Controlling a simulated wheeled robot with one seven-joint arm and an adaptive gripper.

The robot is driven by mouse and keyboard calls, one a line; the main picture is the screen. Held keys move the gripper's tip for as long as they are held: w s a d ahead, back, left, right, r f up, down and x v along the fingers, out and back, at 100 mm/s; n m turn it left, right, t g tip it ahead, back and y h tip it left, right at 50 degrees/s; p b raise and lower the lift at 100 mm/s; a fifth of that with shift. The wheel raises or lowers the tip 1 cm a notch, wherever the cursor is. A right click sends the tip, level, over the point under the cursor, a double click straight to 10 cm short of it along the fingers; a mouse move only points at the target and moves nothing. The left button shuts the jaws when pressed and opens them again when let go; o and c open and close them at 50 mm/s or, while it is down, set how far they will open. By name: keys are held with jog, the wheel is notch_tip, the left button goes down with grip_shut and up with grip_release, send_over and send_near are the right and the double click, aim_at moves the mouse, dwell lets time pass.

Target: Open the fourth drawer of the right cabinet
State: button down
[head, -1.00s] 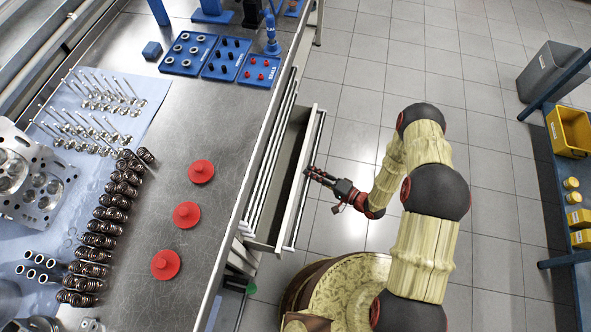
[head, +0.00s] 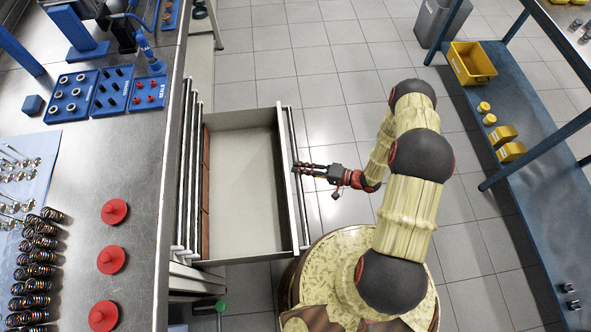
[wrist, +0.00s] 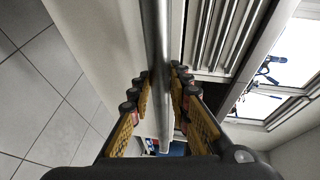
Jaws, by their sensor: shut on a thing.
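The cabinet under the workbench has one drawer (head: 242,178) pulled far out, showing a pale, mostly bare inside with reddish-brown pieces along its back edge. I cannot count which drawer it is from here. My gripper (head: 302,168) is at the drawer's front, about midway along its bar handle (head: 298,195). In the wrist view the bar handle (wrist: 157,50) runs between the fingers, and my gripper (wrist: 160,95) is shut on it. Edges of the other, closed drawers (head: 190,150) show beside the open one.
The steel workbench (head: 150,215) holds red discs (head: 111,260), springs (head: 35,265) and blue part trays (head: 110,92). A blue shelf unit (head: 530,140) with yellow bins (head: 472,62) stands at the right. Tiled floor (head: 320,100) is free between them.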

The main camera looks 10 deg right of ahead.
jog(key=shift+d+f, duration=0.1)
jog(key=shift+d, duration=0.05)
jog(key=c, duration=1.7)
grip_release()
jog(key=shift+c, duration=0.2)
jog(key=shift+o, duration=0.4)
jog(key=shift+d, duration=0.1)
jog(key=v, duration=1.1)
jog(key=shift+s+d, duration=0.25)
jog(key=shift+d, duration=0.1)
